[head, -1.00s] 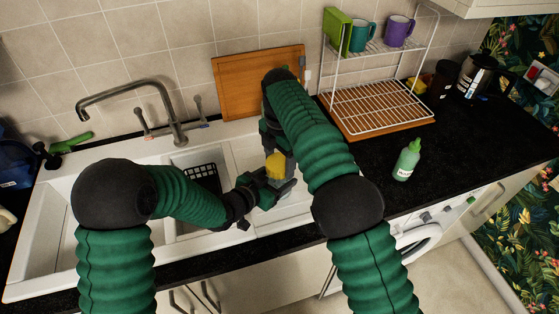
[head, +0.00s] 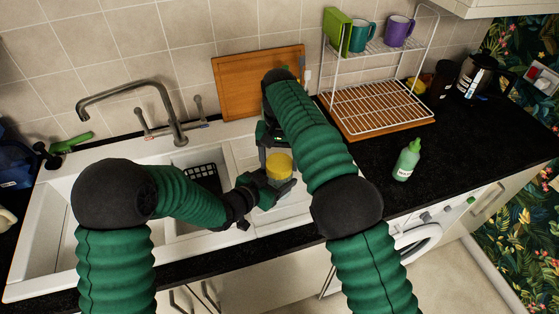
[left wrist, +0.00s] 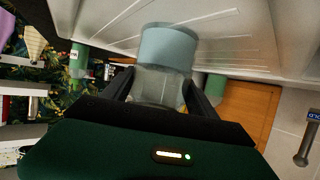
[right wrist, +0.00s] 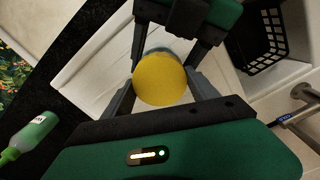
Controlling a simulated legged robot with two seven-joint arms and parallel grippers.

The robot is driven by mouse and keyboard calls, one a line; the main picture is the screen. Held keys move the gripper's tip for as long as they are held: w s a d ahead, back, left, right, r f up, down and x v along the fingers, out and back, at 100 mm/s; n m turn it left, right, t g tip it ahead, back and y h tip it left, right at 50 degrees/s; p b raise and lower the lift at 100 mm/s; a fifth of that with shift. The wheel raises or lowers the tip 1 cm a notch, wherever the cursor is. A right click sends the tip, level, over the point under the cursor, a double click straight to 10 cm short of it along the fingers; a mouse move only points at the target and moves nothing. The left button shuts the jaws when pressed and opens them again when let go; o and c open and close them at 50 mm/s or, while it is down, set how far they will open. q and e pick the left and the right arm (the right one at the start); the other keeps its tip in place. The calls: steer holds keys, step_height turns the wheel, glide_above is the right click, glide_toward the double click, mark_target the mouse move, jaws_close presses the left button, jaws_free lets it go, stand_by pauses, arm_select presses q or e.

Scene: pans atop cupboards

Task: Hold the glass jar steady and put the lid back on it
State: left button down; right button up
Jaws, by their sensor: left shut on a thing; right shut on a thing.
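The glass jar (left wrist: 158,86) is clear with a blue-grey part (left wrist: 168,48). My left gripper (head: 278,191) is shut on it from the side, with a finger on each side in the left wrist view (left wrist: 160,88). The round yellow lid (head: 279,166) sits at the top of the jar; it also shows face-on in the right wrist view (right wrist: 160,79). My right gripper (head: 277,163) is shut on the lid, its fingers on opposite sides of the rim. I cannot tell whether the lid is seated or has a slight gap beneath it.
Both grippers are over the white sink's drainboard (head: 240,155). A faucet (head: 178,130) and black basket (head: 202,177) are to the left. A green bottle (head: 407,160) and dish rack (head: 377,107) stand right. A wooden board (head: 240,85) leans behind.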

arm_select(q)
steer(key=shift+s+d, duration=0.1)
steer(key=shift+d, duration=0.2)
arm_select(e)
steer(key=m, duration=0.6)
steer(key=shift+a, duration=0.2)
steer(key=m, duration=0.4)
arm_select(q)
steer(key=shift+d, duration=0.1)
arm_select(e)
steer(key=o, duration=1.2)
steer(key=shift+a, duration=0.1)
steer(key=shift+c, duration=0.2)
steer(key=o, duration=0.4)
steer(key=shift+f, duration=0.1)
steer(key=shift+c, duration=0.2)
arm_select(q)
steer(key=shift+a, duration=0.25)
arm_select(e)
steer(key=shift+r, duration=0.2)
steer(key=r, duration=0.4)
steer(key=shift+d+r, duration=0.1)
steer(key=shift+d, duration=0.15)
arm_select(q)
steer(key=shift+a, duration=0.1)
arm_select(e)
steer(key=shift+c, duration=0.3)
